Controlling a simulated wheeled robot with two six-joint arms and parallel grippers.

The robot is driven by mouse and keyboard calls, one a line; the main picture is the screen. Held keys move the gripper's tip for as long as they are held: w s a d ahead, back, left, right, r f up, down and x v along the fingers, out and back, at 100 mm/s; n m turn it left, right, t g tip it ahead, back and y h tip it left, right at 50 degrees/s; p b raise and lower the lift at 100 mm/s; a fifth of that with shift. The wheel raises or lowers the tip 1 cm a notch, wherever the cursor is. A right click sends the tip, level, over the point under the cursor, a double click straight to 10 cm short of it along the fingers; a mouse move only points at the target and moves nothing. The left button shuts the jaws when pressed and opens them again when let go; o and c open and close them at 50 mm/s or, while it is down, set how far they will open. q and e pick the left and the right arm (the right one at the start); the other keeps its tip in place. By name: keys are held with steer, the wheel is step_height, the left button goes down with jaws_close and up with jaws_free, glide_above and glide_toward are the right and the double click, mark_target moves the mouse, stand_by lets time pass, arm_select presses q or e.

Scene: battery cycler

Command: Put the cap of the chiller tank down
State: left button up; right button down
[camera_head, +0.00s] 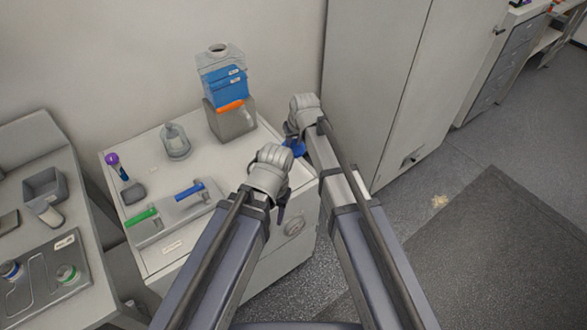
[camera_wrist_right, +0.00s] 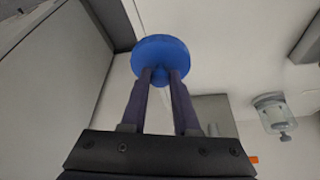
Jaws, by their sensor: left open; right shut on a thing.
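The blue round cap (camera_wrist_right: 160,52) is held by its small knob between the fingers of my right gripper (camera_wrist_right: 161,82) in the right wrist view. In the head view, the cap (camera_head: 297,147) shows as a small blue patch below the right gripper (camera_head: 291,133), near the right side of the white cabinet top. Whether it touches the surface cannot be told. The chiller tank (camera_head: 222,79) stands at the back, with blue liquid and an uncovered neck, on a grey base. My left gripper (camera_head: 281,205) is open near the cabinet's front right, apart from the cap.
The white cabinet top (camera_head: 163,240) carries a glass jar (camera_head: 175,141), a purple-capped tube (camera_head: 117,164) and a grey fixture with green (camera_head: 141,217) and blue (camera_head: 189,191) handles. A tall grey cabinet (camera_head: 370,80) stands close right of my right gripper. A bench with trays is at left.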

steer(key=b, duration=0.6)
glide_above(293, 166)
steer(key=s, duration=0.1)
steer(key=shift+s+d+f, duration=0.1)
steer(key=shift+d+f, duration=0.05)
steer(key=shift+f, duration=2.95)
steer(key=shift+f, duration=0.15)
step_height(293, 166, down, 3)
steer(key=b, duration=0.3)
steer(key=shift+f+b, duration=0.2)
steer(key=shift+b, duration=0.2)
steer(key=shift+f, duration=0.2)
steer(key=c, duration=0.7)
jaws_free()
steer(key=shift+r, duration=0.1)
steer(key=shift+o, duration=0.2)
steer(key=p+v, duration=1.1)
steer(key=v, duration=0.1)
steer(key=shift+r, duration=0.15)
steer(key=s+d+g+h, duration=0.1)
steer(key=s+d+g, duration=0.1)
steer(key=s, duration=0.9)
steer(key=s+d+f+g+h, duration=0.1)
steer(key=s+d+g, duration=0.1)
steer(key=s, duration=0.9)
steer(key=shift+d+f+g+h, duration=0.2)
steer(key=shift+f+g+h, duration=0.1)
steer(key=shift+h, duration=0.1)
